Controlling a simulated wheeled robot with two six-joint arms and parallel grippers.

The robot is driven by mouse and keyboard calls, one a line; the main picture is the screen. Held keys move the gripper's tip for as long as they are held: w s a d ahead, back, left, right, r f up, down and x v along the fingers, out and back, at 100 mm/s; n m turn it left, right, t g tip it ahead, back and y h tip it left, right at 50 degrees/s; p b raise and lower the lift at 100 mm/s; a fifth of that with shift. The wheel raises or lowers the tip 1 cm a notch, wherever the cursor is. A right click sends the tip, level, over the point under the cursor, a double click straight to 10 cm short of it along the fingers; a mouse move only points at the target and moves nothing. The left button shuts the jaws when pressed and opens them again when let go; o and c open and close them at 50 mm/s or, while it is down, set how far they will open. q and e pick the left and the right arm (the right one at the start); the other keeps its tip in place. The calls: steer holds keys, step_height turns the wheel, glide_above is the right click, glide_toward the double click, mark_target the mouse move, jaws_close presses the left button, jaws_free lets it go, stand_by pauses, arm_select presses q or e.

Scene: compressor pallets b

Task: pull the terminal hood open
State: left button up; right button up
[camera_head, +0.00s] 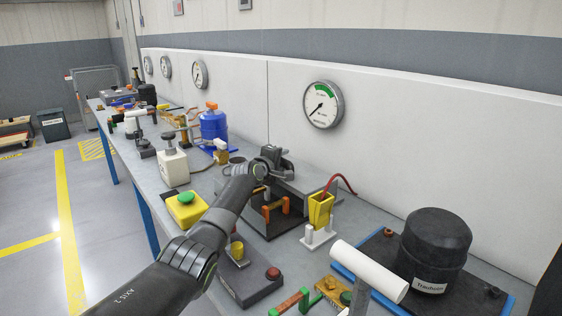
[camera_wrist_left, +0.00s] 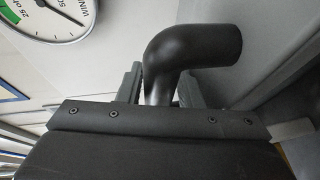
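The terminal hood (camera_head: 312,196) appears as a grey box-like cover on the bench, past the yellow button box. Orange parts show in the dark space at its front. My left gripper (camera_head: 272,163) is at the hood's upper left end and hides part of it. In the left wrist view, a black bent handle (camera_wrist_left: 195,48) rises between the two grey fingers of my left gripper (camera_wrist_left: 162,90). The fingers appear to touch it on both sides. The wrist view does not show where the handle joins the hood. My right gripper is not in view.
A yellow box with a green button (camera_head: 186,208) stands left of my left arm. A black cylinder (camera_head: 434,250) stands at the right. A gauge (camera_head: 322,105) hangs on the wall behind.

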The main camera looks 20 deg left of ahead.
arm_select(q)
steer(key=shift+s, duration=0.1)
steer(key=shift+s+r+p, duration=0.15)
steer(key=shift+s+p, duration=0.25)
steer(key=shift+p, duration=0.05)
steer(key=shift+s+a+r+p, duration=0.15)
steer(key=shift+s+p, duration=0.3)
steer(key=shift+s, duration=0.25)
steer(key=shift+s+a, duration=0.1)
steer(key=shift+s, duration=0.3)
steer(key=shift+s+r, duration=0.1)
steer(key=shift+s, duration=0.3)
steer(key=p+v, duration=0.1)
steer(key=v, duration=1.2)
steer(key=shift+s, duration=0.15)
